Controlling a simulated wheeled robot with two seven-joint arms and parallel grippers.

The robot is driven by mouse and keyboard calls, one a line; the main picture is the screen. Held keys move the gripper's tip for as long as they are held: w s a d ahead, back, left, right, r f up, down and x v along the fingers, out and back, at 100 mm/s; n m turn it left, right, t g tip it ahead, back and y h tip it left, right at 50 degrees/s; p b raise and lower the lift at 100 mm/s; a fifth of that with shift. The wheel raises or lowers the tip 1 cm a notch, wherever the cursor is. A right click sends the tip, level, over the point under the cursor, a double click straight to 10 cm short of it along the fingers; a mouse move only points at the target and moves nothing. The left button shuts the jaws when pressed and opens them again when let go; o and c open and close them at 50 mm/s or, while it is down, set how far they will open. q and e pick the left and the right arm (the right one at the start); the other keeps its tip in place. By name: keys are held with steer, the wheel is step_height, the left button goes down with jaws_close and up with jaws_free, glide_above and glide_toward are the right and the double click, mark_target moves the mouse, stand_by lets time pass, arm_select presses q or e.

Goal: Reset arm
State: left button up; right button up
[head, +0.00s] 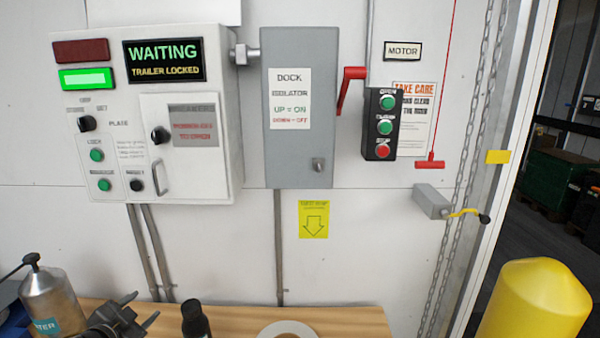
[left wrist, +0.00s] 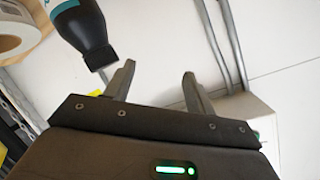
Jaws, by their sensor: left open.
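My left gripper (head: 143,309) is at the lower left of the head view, low over the wooden bench, between a metal flask and a dark bottle. Its two fingers are apart with nothing between them; the left wrist view also shows them open and empty (left wrist: 158,74). In that view a dark-necked bottle (left wrist: 82,28) with a teal-and-white label is beside the left finger; I cannot tell whether they touch. My right gripper is not in view.
The wooden bench (head: 345,318) holds the flask (head: 48,300), dark bottle (head: 195,322) and tape roll (head: 287,329). On the wall are a control box (head: 225,100) reading WAITING, TRAILER LOCKED, a grey isolator (head: 298,155) with its red handle (head: 348,90) and a button station (head: 380,122). A yellow bollard (head: 535,305) stands right.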

arm_select(q)
steer(key=s+d+f+n+g+y, duration=0.1)
steer(key=s+d+f+n+g, duration=0.1)
steer(key=s+d+f, duration=0.35)
steer(key=s+d+f+n+g, duration=0.1)
steer(key=s+d+f+g, duration=0.15)
steer(key=s+f, duration=0.55)
steer(key=s+d+f+n+g, duration=0.2)
steer(key=s+d+g, duration=0.15)
steer(key=s, duration=0.65)
steer(key=s+d+f+n+g, duration=0.1)
steer(key=s+d+f+g, duration=0.25)
steer(key=s, duration=0.65)
step_height(320, 180, down, 24)
steer(key=f, duration=0.1)
steer(key=s+a+f+g, duration=0.2)
steer(key=s+f, duration=1.3)
steer(key=s, duration=0.2)
steer(key=shift+a+f, duration=0.25)
steer(key=shift+f, duration=0.05)
